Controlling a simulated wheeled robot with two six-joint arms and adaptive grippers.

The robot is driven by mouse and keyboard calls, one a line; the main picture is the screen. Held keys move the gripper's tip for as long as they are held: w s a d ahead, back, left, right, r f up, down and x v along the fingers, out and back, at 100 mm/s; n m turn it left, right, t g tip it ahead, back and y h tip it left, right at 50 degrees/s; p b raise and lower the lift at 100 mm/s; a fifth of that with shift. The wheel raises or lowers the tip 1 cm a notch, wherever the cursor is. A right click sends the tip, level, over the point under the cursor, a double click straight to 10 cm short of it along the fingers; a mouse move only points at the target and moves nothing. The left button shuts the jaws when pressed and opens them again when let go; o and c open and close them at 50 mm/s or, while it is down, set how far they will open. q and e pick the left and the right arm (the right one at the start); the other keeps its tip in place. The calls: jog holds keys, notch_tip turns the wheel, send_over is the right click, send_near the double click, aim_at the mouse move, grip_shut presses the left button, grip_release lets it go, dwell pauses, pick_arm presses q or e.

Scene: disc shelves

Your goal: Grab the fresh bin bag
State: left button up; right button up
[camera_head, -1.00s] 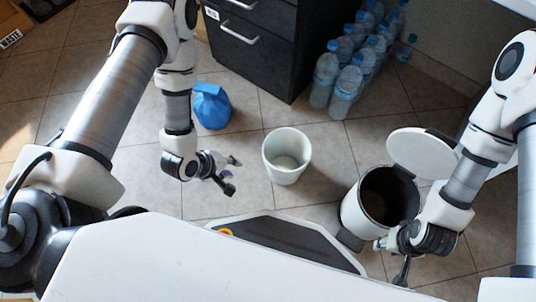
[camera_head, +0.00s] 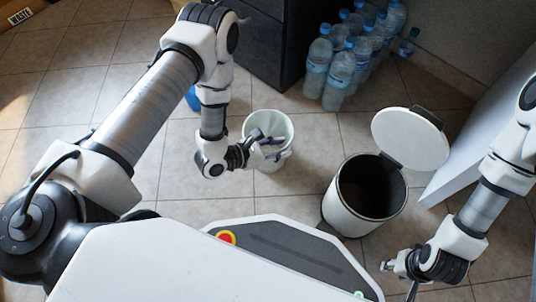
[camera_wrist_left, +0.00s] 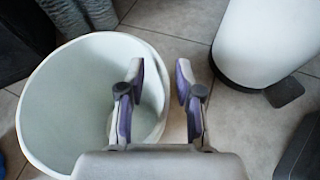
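A white open bucket (camera_head: 250,128) stands on the floor near the middle and looks empty inside. My left gripper (camera_head: 268,146) is at its near right side. In the left wrist view the bucket (camera_wrist_left: 60,75) lies left, and the open left gripper (camera_wrist_left: 159,80) has its fingers on either side of the rim; contact is unclear. A blue bag (camera_head: 193,98) is almost hidden behind my left arm; I cannot tell whether it is the fresh bin bag. The white pedal bin (camera_head: 345,205) has its lid (camera_head: 410,137) up and a dark inside. My right gripper (camera_head: 398,280) is open and empty at lower right.
Several water bottles (camera_head: 340,72) stand at the back beside a dark cabinet (camera_head: 258,45). A pale panel (camera_head: 480,130) stands at the right. The tiled floor is clear at the left and between bucket and pedal bin.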

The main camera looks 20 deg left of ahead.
pick_arm(q)
grip_shut()
jog(key=shift+r, duration=0.15)
